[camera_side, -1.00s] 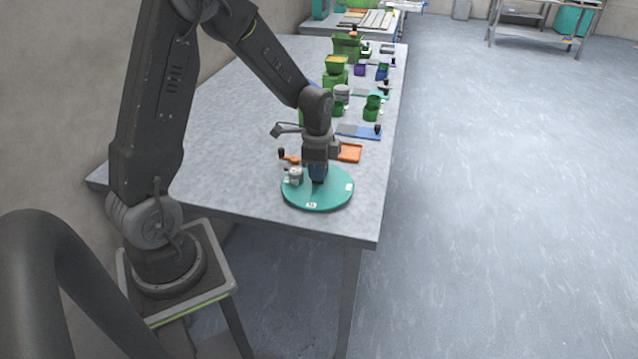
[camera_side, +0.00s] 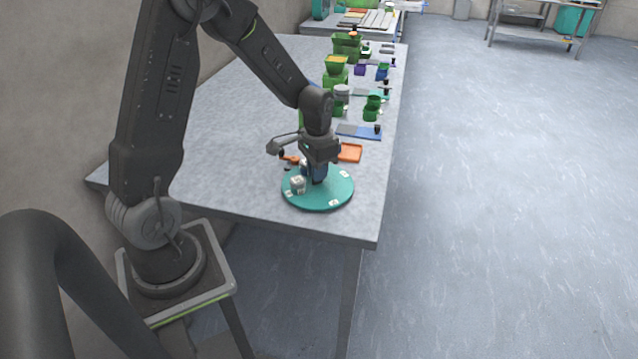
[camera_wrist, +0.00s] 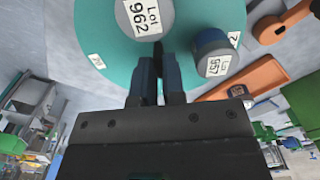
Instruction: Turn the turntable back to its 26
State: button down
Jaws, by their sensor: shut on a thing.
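The round teal turntable (camera_side: 336,192) lies at the table's near end and fills the top of the wrist view (camera_wrist: 112,45). White number tags sit around its rim; one tag (camera_wrist: 97,61) is too small to read. A pale jar (camera_side: 298,187) stands on it, labelled "Lot 962" in the wrist view (camera_wrist: 143,15). A blue-and-grey jar labelled "Lot 957" (camera_wrist: 212,52) is also on it. My gripper (camera_side: 319,181) points down at the disc's middle. Its fingers (camera_wrist: 158,60) are shut on a small part there, mostly hidden between them.
A blue tray (camera_side: 357,132) and several green containers (camera_side: 372,108) stand farther back. The table's left part (camera_side: 235,130) is clear.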

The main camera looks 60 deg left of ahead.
jog(key=n, duration=0.4)
dwell(0.4)
jog(key=n, duration=0.4)
jog(key=shift+n, duration=0.4)
jog(key=c, duration=1.4)
grip_release()
jog(key=shift+r, duration=3.75)
jog(key=shift+d+r, duration=0.1)
